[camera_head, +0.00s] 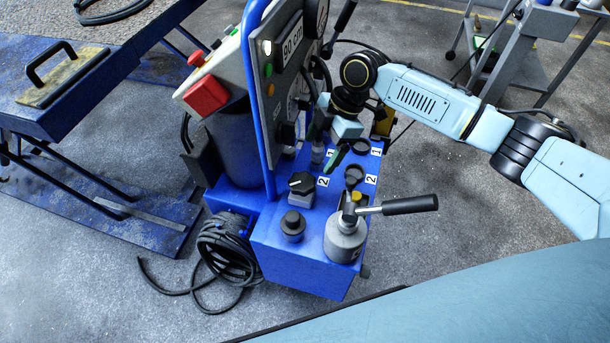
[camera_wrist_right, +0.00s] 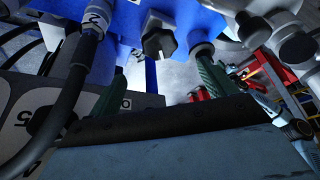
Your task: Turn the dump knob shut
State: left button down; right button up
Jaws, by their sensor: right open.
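A black knob with a white pointer line (camera_head: 301,184) sits on a grey base on top of the blue jack unit (camera_head: 275,262), beside a "2" label. It appears to be the dump knob, but no lettering confirms this. A black knob with a white mark also shows in the right wrist view (camera_wrist_right: 158,42). My right gripper (camera_head: 326,152) has green fingers and is over the unit, behind and to the right of the knob, apart from it. In the right wrist view the gripper (camera_wrist_right: 160,64) is open and empty, its fingers spread either side of the knob. My left gripper is out of view.
A pump with a black-handled lever (camera_head: 410,205) stands at the unit's front right. A round black cap (camera_head: 292,224) is at its front left. A coiled cable (camera_head: 228,250) hangs at left.

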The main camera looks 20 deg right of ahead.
aim_at(304, 181)
jog(key=b+x, duration=0.2)
jog(key=x, duration=0.7)
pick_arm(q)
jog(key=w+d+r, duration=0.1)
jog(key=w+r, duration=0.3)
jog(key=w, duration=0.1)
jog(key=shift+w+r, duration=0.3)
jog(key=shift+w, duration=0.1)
pick_arm(e)
jog(key=shift+a+f, duration=0.2)
jog(key=shift+f, duration=0.3)
jog(key=c, duration=1)
